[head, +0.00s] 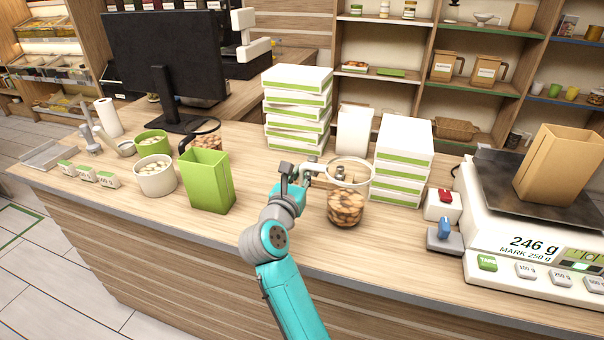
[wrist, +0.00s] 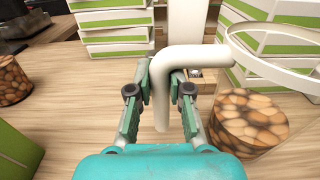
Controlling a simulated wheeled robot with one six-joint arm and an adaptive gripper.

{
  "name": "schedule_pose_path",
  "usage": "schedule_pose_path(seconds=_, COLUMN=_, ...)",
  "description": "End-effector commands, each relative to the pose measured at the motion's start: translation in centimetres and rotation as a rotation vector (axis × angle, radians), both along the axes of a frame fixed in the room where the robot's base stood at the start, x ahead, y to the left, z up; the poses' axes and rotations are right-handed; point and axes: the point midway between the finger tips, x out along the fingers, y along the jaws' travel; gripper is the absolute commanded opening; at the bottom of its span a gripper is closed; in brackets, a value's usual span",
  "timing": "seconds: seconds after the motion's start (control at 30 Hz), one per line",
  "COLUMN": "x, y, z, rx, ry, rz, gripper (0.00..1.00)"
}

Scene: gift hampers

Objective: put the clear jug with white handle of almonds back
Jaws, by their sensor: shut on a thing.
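The clear jug (head: 346,206) holds brown almonds in its lower part and has a white rim. It is upright at the right of my gripper, over the middle of the counter; I cannot tell whether its base touches the wood. My gripper (head: 295,172) is shut on its white handle. In the wrist view the handle (wrist: 196,56) bends down between the two fingers of my gripper (wrist: 160,88), and the jug (wrist: 262,118) with its almonds is at the right, partly cut off.
A green open box (head: 208,182), a white tub of pale pieces (head: 155,178) and a dark-handled jug of nuts (head: 207,140) stand left. Stacked white-green boxes (head: 297,108) (head: 402,160) stand behind. A scale (head: 530,250) reading 246 g bears a paper bag (head: 560,170) at right.

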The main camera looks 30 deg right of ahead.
Motion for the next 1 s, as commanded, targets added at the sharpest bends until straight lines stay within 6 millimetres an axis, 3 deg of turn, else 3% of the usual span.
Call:
schedule_pose_path(seconds=0.87, x=0.0, y=0.0, z=-1.2, rx=-0.002, ry=-0.001, rz=0.0, gripper=0.0)
schedule_pose_path(seconds=0.9, x=0.0, y=0.0, z=-1.2, rx=-0.002, ry=-0.001, rz=0.0, gripper=0.21)
schedule_pose_path(seconds=1.0, x=0.0, y=0.0, z=-1.2, rx=-0.001, ry=-0.001, rz=0.0, gripper=0.46)
